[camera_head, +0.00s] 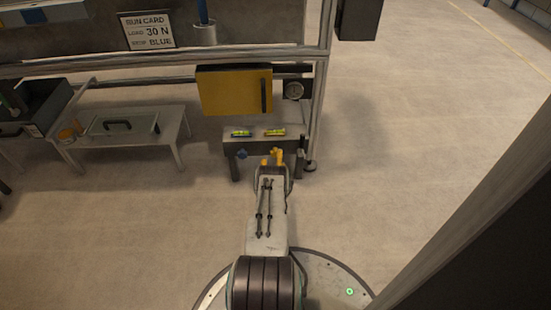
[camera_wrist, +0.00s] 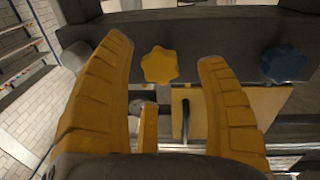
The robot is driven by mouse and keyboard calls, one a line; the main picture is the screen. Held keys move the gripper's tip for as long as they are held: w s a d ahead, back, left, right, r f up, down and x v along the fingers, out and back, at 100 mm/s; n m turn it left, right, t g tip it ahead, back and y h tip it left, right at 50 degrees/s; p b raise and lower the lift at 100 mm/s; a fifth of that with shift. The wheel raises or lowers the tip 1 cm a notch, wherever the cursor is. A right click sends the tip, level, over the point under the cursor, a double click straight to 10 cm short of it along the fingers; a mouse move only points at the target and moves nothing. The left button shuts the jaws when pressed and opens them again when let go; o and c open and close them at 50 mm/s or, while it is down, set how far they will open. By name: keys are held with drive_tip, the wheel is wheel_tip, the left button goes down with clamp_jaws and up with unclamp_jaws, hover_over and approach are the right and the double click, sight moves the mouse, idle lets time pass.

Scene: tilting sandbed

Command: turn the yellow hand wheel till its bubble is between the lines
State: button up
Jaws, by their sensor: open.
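The yellow hand wheel (camera_wrist: 160,65) is a lobed knob on a dark front face, seen between my two fingers in the wrist view. My gripper (camera_wrist: 166,50) is open, with a finger to each side of the wheel and clear gaps. I cannot tell how far the fingertips reach past it. In the head view my gripper (camera_head: 272,158) is at the bench front and hides most or all of the wheel. The right level vial (camera_head: 275,132), on an orange-brown mount, lies on the bench top above the gripper. Its bubble is too small to read.
A blue hand wheel (camera_head: 242,153) is left of the gripper, under the left level vial (camera_head: 241,133); it also shows in the wrist view (camera_wrist: 283,65). A metal post rises at right; floor beyond is clear.

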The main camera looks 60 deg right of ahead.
sight(266, 154)
drive_tip(key=shift+b+x, duration=1.15)
drive_tip(key=shift+x, duration=0.65)
drive_tip(key=shift+c, duration=0.4)
drive_tip(key=c, duration=1.1)
